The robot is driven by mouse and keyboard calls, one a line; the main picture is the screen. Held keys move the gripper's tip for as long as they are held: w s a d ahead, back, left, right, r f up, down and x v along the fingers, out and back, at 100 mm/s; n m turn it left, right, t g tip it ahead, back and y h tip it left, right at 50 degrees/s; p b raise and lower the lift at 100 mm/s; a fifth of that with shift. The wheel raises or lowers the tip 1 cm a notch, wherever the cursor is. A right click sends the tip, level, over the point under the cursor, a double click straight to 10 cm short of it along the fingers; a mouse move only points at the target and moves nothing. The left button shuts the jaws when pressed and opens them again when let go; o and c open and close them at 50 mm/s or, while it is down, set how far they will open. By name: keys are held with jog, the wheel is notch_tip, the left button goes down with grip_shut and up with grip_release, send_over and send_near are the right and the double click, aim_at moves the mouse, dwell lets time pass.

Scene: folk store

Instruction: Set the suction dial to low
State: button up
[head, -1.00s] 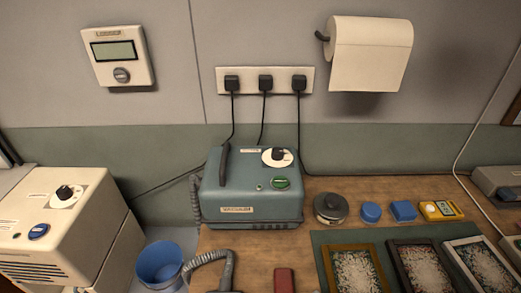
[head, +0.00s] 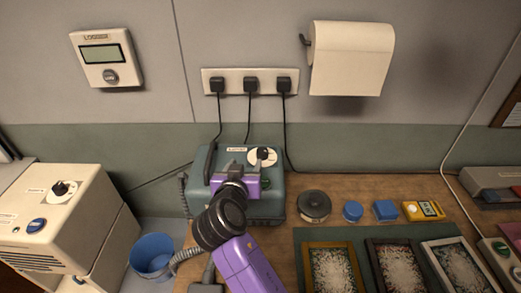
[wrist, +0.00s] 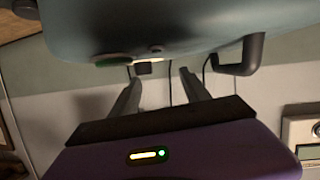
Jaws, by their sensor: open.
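A teal suction unit (head: 273,206) stands on the wooden bench, with a black dial knob (head: 264,153) on a white round plate at the top right. The dial's markings are too small to read. My gripper (head: 239,167) is over the unit's top, to the left of and nearer than the knob, apart from it in the picture. In the wrist view my gripper (wrist: 161,78) has its two fingers spread with nothing between them. The unit's teal body (wrist: 190,25) fills the top of that view, with its green button (wrist: 113,62) and black handle (wrist: 243,60). My gripper and arm hide part of the unit's front.
A cream machine (head: 75,205) with its own black knob stands at left, beside a blue bucket (head: 152,258). A round dark tin (head: 314,205), blue items and a yellow meter (head: 423,211) lie right of the unit. Plug cords hang behind it.

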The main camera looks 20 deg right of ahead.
aim_at(261, 152)
jog(key=d+m+g+h, duration=0.1)
jog(key=r+m+g+h, duration=0.1)
jog(key=shift+d+r+m, duration=0.3)
jog(key=shift+d+m, duration=0.05)
jog(key=shift+m, duration=0.05)
jog(key=shift+w+d+f, duration=0.1)
jog(key=shift+w+d, duration=0.15)
jog(key=shift+p+x, duration=0.8)
jog(key=shift+x, duration=2.7)
jog(key=shift+d, duration=0.1)
grip_shut()
